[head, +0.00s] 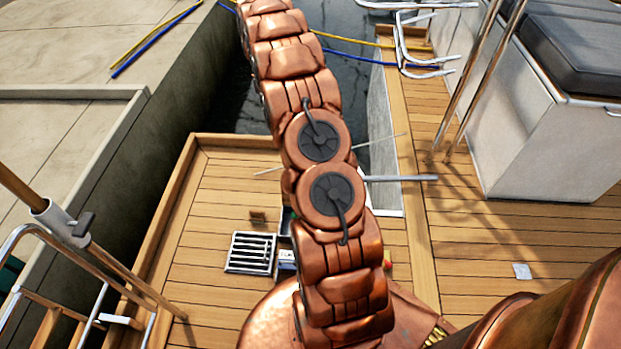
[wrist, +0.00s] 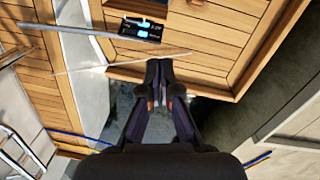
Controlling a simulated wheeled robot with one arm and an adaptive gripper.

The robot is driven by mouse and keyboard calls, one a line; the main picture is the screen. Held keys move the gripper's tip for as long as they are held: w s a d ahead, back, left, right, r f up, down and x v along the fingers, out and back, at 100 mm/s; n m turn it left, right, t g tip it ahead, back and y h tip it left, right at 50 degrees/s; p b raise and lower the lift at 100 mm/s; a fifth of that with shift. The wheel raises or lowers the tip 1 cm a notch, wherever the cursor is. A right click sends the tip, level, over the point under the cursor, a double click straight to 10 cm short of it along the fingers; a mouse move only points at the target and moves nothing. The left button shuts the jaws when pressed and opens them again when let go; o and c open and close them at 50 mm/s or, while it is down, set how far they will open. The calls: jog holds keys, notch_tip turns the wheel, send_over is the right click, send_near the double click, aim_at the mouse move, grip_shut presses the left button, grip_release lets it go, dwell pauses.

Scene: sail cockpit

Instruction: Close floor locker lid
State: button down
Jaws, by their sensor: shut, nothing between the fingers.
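My gripper (wrist: 159,75) is shut and empty in the wrist view, its dark fingers side by side over the wooden deck edge and the dark gap beyond. In the head view my arm hides it. A dark rectangular recess (wrist: 128,24) with bright and blue items in it shows in the deck in the wrist view, apart from the fingertips; it looks like the floor locker opening. In the head view only a dark sliver of it shows beside my arm. I cannot make out the lid clearly in either view.
A white bench (head: 530,130) stands right. Open deck (head: 215,195) lies left.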

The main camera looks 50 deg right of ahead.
jog(key=shift+s+d+f+m+t+b, duration=0.1)
jog(key=shift+s+d+f+m+b, duration=0.35)
jog(key=shift+d+f+b, duration=4.15)
jog(key=shift+s+d+f+m+t+p, duration=0.1)
jog(key=shift+s+d+f+m+p, duration=0.35)
jog(key=shift+f, duration=8.7)
jog(key=shift+s+d+f+m+t+b, duration=0.15)
jog(key=shift+d+f+m+b, duration=0.55)
jog(key=shift+d+f+b, duration=4)
jog(key=a+f+p, duration=0.3)
jog(key=f+p, duration=0.1)
jog(key=p, duration=0.1)
jog(key=shift+a, duration=0.3)
jog(key=shift+a, duration=0.1)
jog(key=shift+s+a+r, duration=0.1)
jog(key=shift+a, duration=0.05)
